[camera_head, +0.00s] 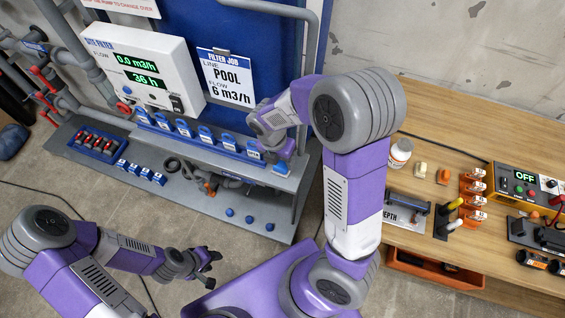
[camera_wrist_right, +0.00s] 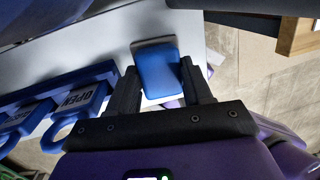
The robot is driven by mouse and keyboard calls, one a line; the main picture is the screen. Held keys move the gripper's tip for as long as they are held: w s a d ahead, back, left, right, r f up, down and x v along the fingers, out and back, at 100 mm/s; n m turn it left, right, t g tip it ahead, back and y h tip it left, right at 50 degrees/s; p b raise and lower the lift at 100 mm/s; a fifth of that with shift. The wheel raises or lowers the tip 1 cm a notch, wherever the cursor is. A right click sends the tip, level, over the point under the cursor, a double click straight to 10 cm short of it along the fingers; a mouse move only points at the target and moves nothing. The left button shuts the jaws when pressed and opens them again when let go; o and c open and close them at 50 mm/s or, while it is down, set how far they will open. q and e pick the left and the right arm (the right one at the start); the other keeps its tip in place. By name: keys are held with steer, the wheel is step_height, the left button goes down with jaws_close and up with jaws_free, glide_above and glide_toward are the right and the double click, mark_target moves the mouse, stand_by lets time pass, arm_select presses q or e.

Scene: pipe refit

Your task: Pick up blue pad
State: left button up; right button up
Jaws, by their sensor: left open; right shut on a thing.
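The blue pad (camera_wrist_right: 157,72) sits between the two fingers of my right gripper (camera_wrist_right: 160,88) in the right wrist view, and the fingers are shut on it. In the head view the pad (camera_head: 281,168) shows as a small blue piece at the right end of the grey shelf, just below my right gripper (camera_head: 277,158). Whether it touches the shelf I cannot tell. My left gripper (camera_head: 212,260) is open and empty, over the floor in front of the bench.
A row of blue tags (camera_head: 206,134) stands along the shelf, left of my right gripper. A white flow box (camera_head: 145,65) and a job sheet (camera_head: 228,80) are behind. A wooden table (camera_head: 440,115) with tools is at right. Small blue knobs (camera_head: 250,219) are on the lower bench.

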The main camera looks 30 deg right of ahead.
mark_target(281, 162)
steer(key=shift+r, duration=0.1)
steer(key=shift+s+a+r, duration=0.1)
steer(key=shift+r, duration=0.15)
steer(key=shift+c, duration=1.2)
step_height(281, 162, up, 7)
steer(key=p, duration=0.2)
steer(key=shift+f+p, duration=0.2)
steer(key=shift+p, duration=0.2)
steer(key=s+a, duration=1.2)
steer(key=a, duration=0.3)
steer(key=shift+s+f+p, duration=0.15)
steer(key=shift+s+p, duration=0.15)
steer(key=shift+s, duration=0.1)
